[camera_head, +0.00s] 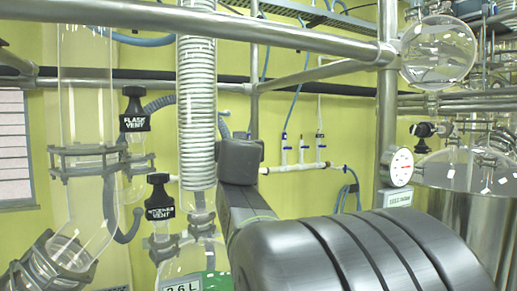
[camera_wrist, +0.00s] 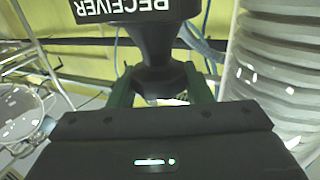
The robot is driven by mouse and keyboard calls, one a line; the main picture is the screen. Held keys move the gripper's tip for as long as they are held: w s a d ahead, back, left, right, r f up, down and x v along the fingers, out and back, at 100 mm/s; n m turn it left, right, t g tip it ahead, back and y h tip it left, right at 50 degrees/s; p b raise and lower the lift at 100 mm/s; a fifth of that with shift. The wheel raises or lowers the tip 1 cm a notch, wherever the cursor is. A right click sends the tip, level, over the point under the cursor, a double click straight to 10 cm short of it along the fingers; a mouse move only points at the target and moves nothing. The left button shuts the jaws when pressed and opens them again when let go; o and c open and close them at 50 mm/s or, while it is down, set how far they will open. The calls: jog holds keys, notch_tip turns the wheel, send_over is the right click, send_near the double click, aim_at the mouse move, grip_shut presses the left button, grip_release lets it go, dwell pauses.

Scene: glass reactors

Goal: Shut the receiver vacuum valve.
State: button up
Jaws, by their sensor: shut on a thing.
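A black valve handle (camera_wrist: 140,38) fills the top of the wrist view. Its white label reads RECEIVER, upside down; any further wording is cut off by the picture's edge. In the head view my arm covers this place, and neither the fingers nor this handle can be made out. How far the valve is turned cannot be told.
In the head view, a black FLASK VENT handle (camera_head: 134,119) and another black VENT handle (camera_head: 160,205) stand left of my arm. A glass coil column (camera_head: 197,100) is close beside it. A steel rail (camera_head: 230,30) crosses above. A round gauge (camera_head: 398,167) is at right.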

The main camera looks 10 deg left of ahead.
jog(key=o, duration=1)
jog(key=b+v, duration=0.2)
jog(key=v, duration=1.2)
jog(key=shift+w, duration=0.1)
